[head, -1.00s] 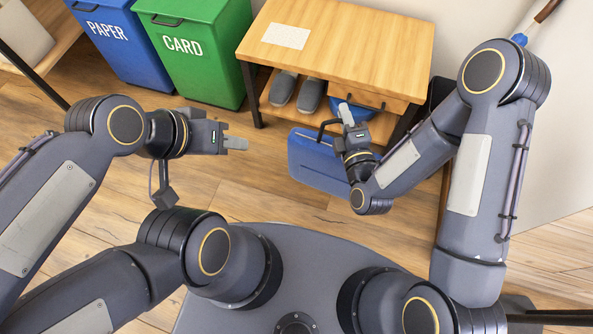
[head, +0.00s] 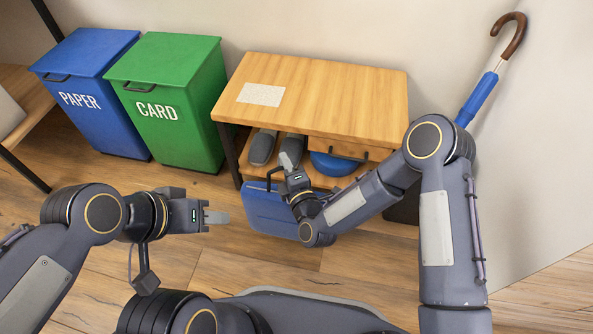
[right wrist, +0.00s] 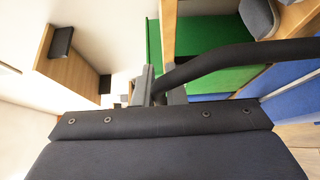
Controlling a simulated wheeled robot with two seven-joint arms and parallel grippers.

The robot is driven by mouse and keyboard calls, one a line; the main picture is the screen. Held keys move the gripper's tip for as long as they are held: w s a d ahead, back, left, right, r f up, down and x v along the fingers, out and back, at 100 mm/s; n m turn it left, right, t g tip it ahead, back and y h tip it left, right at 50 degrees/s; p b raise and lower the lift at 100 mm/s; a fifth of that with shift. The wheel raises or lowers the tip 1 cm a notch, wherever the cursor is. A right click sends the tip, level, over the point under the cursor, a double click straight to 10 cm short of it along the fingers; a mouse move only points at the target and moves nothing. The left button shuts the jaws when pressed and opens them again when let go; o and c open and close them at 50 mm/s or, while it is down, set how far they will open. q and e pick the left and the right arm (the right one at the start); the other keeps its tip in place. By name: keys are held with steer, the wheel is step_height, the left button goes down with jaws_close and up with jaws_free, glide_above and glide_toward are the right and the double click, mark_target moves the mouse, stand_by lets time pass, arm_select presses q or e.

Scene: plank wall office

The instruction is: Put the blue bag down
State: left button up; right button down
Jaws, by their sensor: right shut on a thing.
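The blue bag (head: 268,212) hangs upright by its black handle in front of the wooden bench, in the head view. My right gripper (head: 288,164) is shut on the handle. The right wrist view shows the black handle (right wrist: 235,60) running in from the right to between the right gripper's fingers (right wrist: 160,90). My arm hides part of the bag's right side. I cannot tell whether its bottom touches the floor. My left gripper (head: 216,217) is apart from the bag, to its left; seen side-on, its finger gap does not show.
The wooden bench (head: 335,95) has grey shoes (head: 262,147) and a blue round-topped thing (head: 333,163) on its lower shelf. A green card bin (head: 175,120) and blue paper bin (head: 90,105) stand left. An umbrella (head: 478,98) leans at the right wall. Floor left of the bag is clear.

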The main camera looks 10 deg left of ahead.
steer(key=shift+w+a+f+b, duration=0.4)
steer(key=shift+a+f+b, duration=0.1)
steer(key=shift+f, duration=0.55)
steer(key=shift+w+a+f+b, duration=0.35)
steer(key=shift+f+b, duration=0.2)
steer(key=shift+f, duration=0.5)
steer(key=shift+w+a+f+b, duration=0.4)
steer(key=shift+a+f+b, duration=0.1)
steer(key=shift+f, duration=0.65)
steer(key=c, duration=1.8)
jaws_free()
steer(key=shift+s+d+f, duration=0.1)
steer(key=shift+d+f, duration=0.05)
steer(key=shift+f, duration=0.2)
steer(key=shift+c, duration=0.2)
steer(key=o, duration=0.4)
steer(key=shift+c, duration=0.2)
steer(key=shift+r, duration=0.1)
